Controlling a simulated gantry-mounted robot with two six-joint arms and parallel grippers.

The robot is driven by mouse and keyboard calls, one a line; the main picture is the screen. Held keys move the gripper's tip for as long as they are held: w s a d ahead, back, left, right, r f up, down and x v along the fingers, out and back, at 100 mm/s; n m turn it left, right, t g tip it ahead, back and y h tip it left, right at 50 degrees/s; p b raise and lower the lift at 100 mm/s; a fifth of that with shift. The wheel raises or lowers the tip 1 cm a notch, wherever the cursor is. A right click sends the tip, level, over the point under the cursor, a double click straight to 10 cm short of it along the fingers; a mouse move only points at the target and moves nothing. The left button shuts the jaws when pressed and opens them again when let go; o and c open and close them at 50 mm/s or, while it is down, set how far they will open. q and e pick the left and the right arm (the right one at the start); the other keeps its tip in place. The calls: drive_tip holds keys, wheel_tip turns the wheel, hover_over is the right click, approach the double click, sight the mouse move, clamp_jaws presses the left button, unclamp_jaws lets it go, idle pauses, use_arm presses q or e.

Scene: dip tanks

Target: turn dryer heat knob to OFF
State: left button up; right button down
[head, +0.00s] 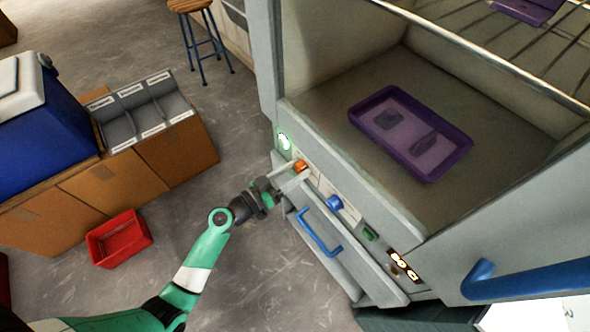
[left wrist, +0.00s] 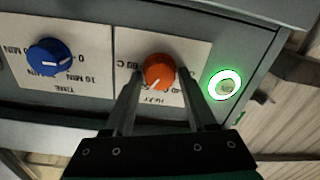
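The orange heat knob (head: 300,166) is on the dryer's front panel; it also shows in the left wrist view (left wrist: 160,71). Its white pointer line points down and slightly left there, on a white label that reads upside down. My left gripper (head: 287,176) is at this knob. In the left wrist view its two fingers (left wrist: 160,80) are apart, one on each side of the knob, with a narrow gap that makes contact hard to judge. My right gripper is in neither view.
A blue time knob (head: 335,202), a green switch (head: 369,234) and a lit green ring (left wrist: 225,85) share the panel. A blue handle (head: 318,236) sits below. A purple tray (head: 455,165) lies inside the open dryer. A red bin (head: 120,238) stands on the floor at left.

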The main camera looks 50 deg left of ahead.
use_arm(q)
clamp_jaws()
